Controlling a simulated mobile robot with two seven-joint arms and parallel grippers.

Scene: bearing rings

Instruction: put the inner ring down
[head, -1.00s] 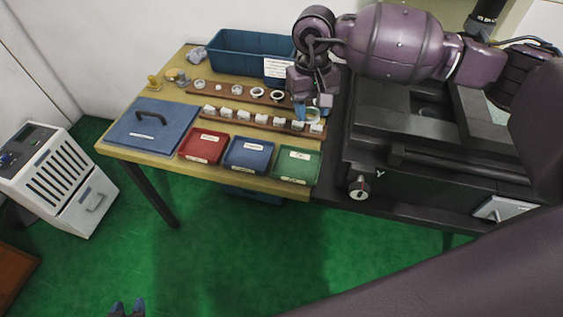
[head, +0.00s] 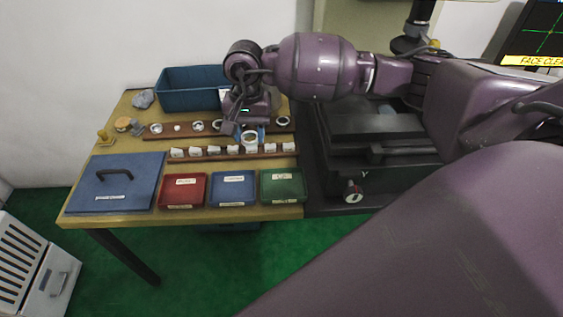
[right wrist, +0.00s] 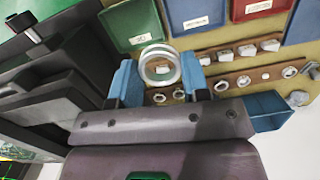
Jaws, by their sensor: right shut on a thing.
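The inner ring (head: 250,138) is a pale metal ring held by my right gripper (head: 250,134), above the row of small white label blocks (head: 233,150) on the table. In the right wrist view the ring (right wrist: 147,72) sits upright between the blue fingers of the right gripper (right wrist: 160,82), its opening facing the camera. The wooden ring strip (head: 161,135) lies behind it with several rings along it. Whether the held ring touches anything below cannot be told. My left gripper is not in view.
Red (head: 184,190), blue (head: 233,188) and green (head: 283,185) trays line the table front. A blue board with a handle (head: 115,192) lies left. A blue bin (head: 188,91) stands behind the strips. A dark machine (head: 365,140) adjoins the table's right side.

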